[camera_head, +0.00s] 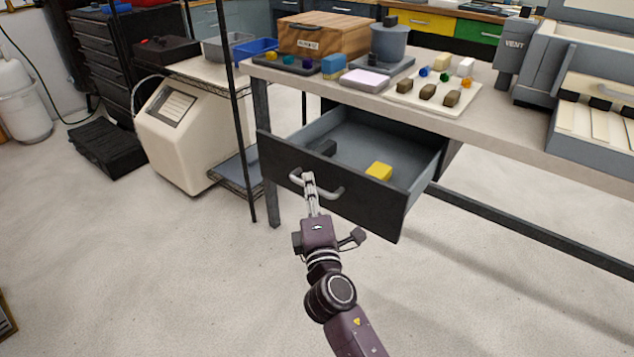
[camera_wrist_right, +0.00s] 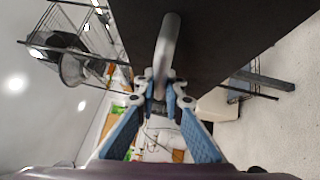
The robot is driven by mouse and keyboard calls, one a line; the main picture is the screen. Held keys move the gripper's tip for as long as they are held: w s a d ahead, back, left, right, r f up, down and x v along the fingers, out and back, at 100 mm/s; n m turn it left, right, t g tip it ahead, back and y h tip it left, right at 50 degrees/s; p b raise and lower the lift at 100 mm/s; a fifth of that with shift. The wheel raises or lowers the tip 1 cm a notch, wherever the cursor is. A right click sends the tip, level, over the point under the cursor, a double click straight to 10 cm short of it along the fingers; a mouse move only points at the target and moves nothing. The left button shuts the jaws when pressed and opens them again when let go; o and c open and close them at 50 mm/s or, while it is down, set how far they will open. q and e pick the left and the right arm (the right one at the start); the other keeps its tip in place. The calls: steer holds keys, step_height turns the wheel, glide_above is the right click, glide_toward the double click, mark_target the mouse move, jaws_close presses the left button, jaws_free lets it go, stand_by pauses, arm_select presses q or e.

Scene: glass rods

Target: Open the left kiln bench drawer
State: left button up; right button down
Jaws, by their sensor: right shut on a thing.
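The left kiln bench drawer (camera_head: 345,190) is pulled well out from under the bench top, with its inside showing. My right gripper (camera_head: 309,182) is shut on the left part of this handle. In the right wrist view, the fingers of the right gripper (camera_wrist_right: 160,88) close around the handle (camera_wrist_right: 168,45), against the dark drawer front (camera_wrist_right: 215,40). My left gripper is in neither view.
The bench top (camera_head: 500,130) carries a wooden box (camera_head: 325,35), a grey pot (camera_head: 388,45) and a white tray (camera_head: 440,105) of small pieces. A black rack post (camera_head: 240,130) and a cream machine (camera_head: 180,130) stand left of the drawer. The floor in front is clear.

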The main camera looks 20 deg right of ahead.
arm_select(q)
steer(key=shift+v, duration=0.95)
arm_select(e)
steer(key=shift+s+a+f, duration=0.1)
steer(key=shift+s+a, duration=0.8)
steer(key=shift+a, duration=0.25)
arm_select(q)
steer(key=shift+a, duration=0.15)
arm_select(e)
steer(key=c, duration=2)
jaws_free()
steer(key=s, duration=0.4)
steer(key=s+a+f, duration=0.1)
steer(key=s, duration=0.7)
steer(key=shift+a+f, duration=0.15)
steer(key=shift+f, duration=0.1)
steer(key=shift+w, duration=0.1)
